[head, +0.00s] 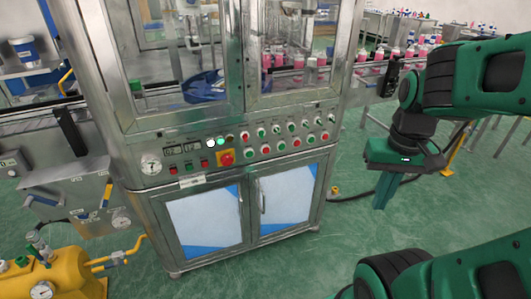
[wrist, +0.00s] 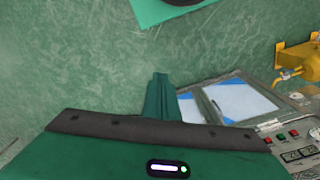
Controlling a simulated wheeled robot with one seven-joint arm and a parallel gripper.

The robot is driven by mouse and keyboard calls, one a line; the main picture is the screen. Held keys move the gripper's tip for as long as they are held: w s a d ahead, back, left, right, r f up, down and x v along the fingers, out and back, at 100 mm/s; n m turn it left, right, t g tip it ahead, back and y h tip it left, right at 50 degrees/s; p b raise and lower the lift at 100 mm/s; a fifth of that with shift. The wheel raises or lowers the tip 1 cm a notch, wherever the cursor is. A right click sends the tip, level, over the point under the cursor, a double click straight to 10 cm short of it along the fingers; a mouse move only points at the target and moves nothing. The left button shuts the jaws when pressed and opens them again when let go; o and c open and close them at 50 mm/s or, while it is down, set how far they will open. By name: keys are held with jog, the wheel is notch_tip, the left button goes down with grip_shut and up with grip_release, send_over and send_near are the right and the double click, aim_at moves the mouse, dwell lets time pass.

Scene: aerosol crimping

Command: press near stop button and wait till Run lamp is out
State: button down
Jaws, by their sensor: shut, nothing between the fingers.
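The machine's control panel (head: 240,150) shows in the head view. It carries a red mushroom button on a yellow plate (head: 226,158) and rows of red and green buttons (head: 290,135). Lamps sit above the mushroom button: one glows white (head: 210,143) and one beside it glows green (head: 220,141). Labels are too small to read, so I cannot tell which is the Run lamp or the near stop button. My gripper (head: 381,205) hangs to the right of the machine, pointing down, shut and empty, clear of the panel. Its fingers also show in the wrist view (wrist: 160,80).
Cabinet doors (head: 205,220) are below the panel and glass doors above. A conveyor with pink bottles (head: 395,52) runs behind at right. A yellow tank (head: 60,275) stands at lower left. A dark hose (head: 365,192) lies on the floor. Open green floor is in front.

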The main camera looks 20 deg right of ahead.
aim_at(266, 150)
jog(key=w+a+f+n+t+y, duration=0.1)
jog(key=w+a+f+n+t, duration=0.1)
jog(key=w, duration=1)
jog(key=w+a+f+n+t+y, duration=0.1)
jog(key=w+a+f+n+t, duration=0.2)
jog(key=w+f+n, duration=0.3)
jog(key=w+a+f+n+t+y, duration=0.1)
jog(key=w+f+n, duration=0.4)
jog(key=w, duration=1.2)
notch_tip(266, 150, down, 4)
jog(key=a+t, duration=0.1)
jog(key=t, duration=0.1)
jog(key=shift+w+a+f+t, duration=0.2)
jog(key=shift+w+a+t, duration=0.1)
jog(key=shift+w+t, duration=0.1)
jog(key=shift+w, duration=0.1)
jog(key=w, duration=0.8)
jog(key=shift+w, duration=0.3)
